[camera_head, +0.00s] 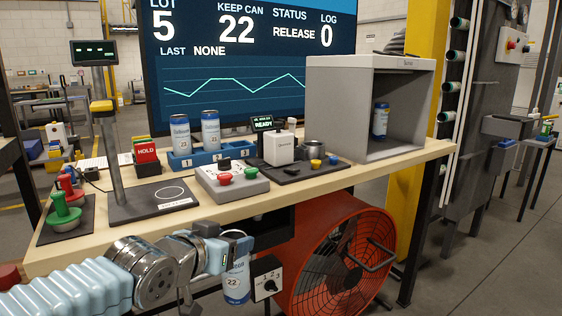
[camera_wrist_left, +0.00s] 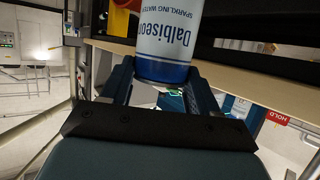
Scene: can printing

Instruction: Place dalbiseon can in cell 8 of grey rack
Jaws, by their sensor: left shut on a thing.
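The Dalbiseon can (camera_head: 237,283), white and blue with "22" on it, is in my left gripper (camera_head: 236,246), in front of the table's front edge. In the left wrist view the can (camera_wrist_left: 168,45) stands between the two fingers of the left gripper (camera_wrist_left: 158,78), its "Dalbiseon" label facing the camera. The gripper is shut on it. At the right, a tall grey rack-like unit (camera_head: 482,110) has several round can ends along its left side. I cannot read cell numbers there. My right gripper is not in view.
A wooden table (camera_head: 330,186) holds a blue holder (camera_head: 197,158) with two cans, a button box (camera_head: 229,185), and a grey open booth (camera_head: 318,115) with a can (camera_head: 380,121) inside. A red fan (camera_head: 335,262) stands below. Floor at the right is clear.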

